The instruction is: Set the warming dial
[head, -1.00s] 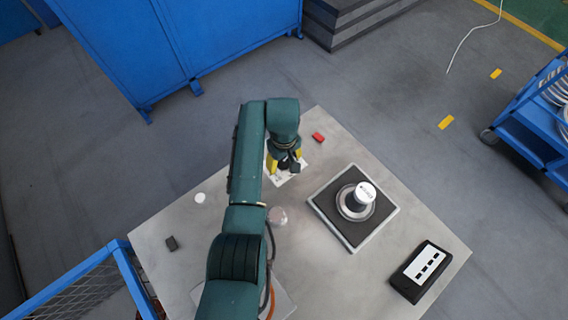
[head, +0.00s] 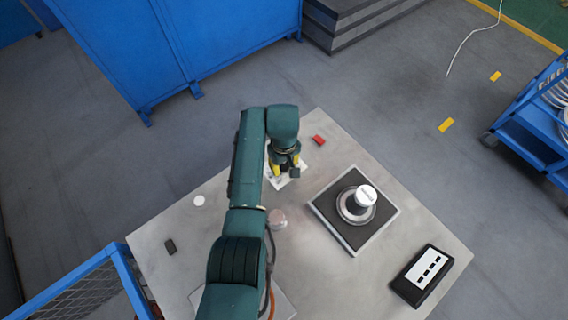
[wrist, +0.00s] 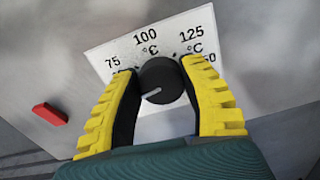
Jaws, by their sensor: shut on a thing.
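The warming dial (wrist: 158,92) is a round black knob in the middle of a white scale card (wrist: 118,48). The card reads 75, 100 and 125 with °C marks; a further number at the right is partly covered. The knob's short white line points to the lower left in the picture, away from the printed numbers. My gripper (wrist: 159,70) has its yellow-backed fingers on either side of the knob and is shut on it. In the head view my gripper (head: 286,170) is over the card (head: 281,183), and the knob cannot be made out there.
A red block (wrist: 50,113) lies left of the card. On the grey table (head: 213,236) are a dark square plate (head: 336,208) bearing a flanged metal part with a white-topped cylinder (head: 364,196), a black box (head: 430,275), a white disc (head: 199,200) and a small dark block (head: 170,246).

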